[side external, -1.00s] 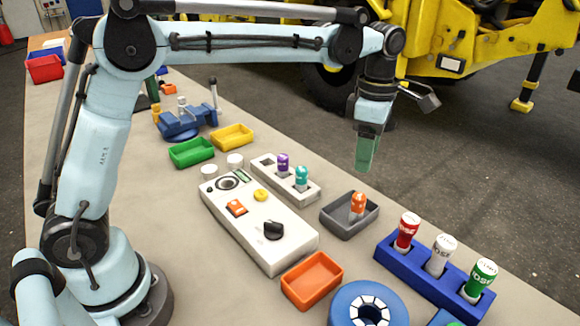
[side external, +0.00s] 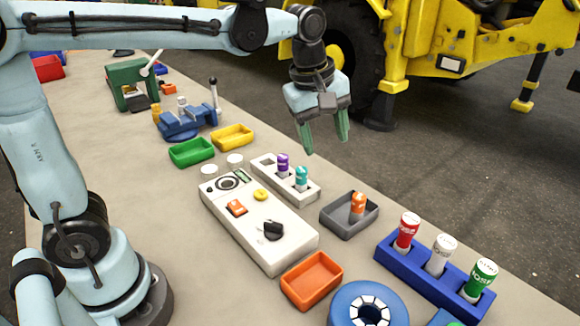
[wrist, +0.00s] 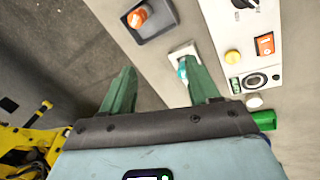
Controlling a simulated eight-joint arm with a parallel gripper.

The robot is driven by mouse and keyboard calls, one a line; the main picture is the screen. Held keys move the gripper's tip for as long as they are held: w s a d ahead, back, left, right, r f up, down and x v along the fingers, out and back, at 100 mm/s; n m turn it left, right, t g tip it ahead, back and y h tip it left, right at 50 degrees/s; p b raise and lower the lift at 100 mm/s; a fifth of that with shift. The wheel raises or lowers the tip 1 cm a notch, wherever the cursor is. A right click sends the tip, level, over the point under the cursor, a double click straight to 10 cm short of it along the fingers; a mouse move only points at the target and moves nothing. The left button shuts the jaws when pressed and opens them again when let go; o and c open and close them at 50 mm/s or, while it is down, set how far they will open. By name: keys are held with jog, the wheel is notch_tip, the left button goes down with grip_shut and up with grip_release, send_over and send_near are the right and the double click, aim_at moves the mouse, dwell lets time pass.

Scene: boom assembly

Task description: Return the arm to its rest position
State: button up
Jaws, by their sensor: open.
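My gripper (side external: 325,137) is open and empty, with two green fingers pointing down. In the side external view it hangs in the air beyond the white rack (side external: 311,198), near the far table edge. The rack holds a purple-capped piece (side external: 283,163) and a teal-capped piece (side external: 301,178). In the wrist view the gripper's spread fingers (wrist: 163,88) have nothing between their tips that they touch. The teal piece (wrist: 182,70) shows just beside the right finger, which covers part of the rack.
A grey tray (side external: 335,226) holds an orange-capped piece (side external: 358,205). A white control panel (side external: 270,250), orange tray (side external: 312,280), blue rack (side external: 425,274), blue vise (side external: 188,120) and green press (side external: 125,75) stand on the table. A yellow machine (side external: 480,45) stands behind on the floor.

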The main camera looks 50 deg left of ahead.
jog(key=s+a+f+m+t, duration=0.2)
jog(key=s+f+m, duration=0.1)
jog(key=s+m, duration=0.2)
jog(key=s+a+f+m+t, duration=0.2)
jog(key=s+a+f+m, duration=0.1)
jog(key=s+m, duration=0.3)
jog(key=m, duration=0.2)
jog(key=shift+m, duration=0.4)
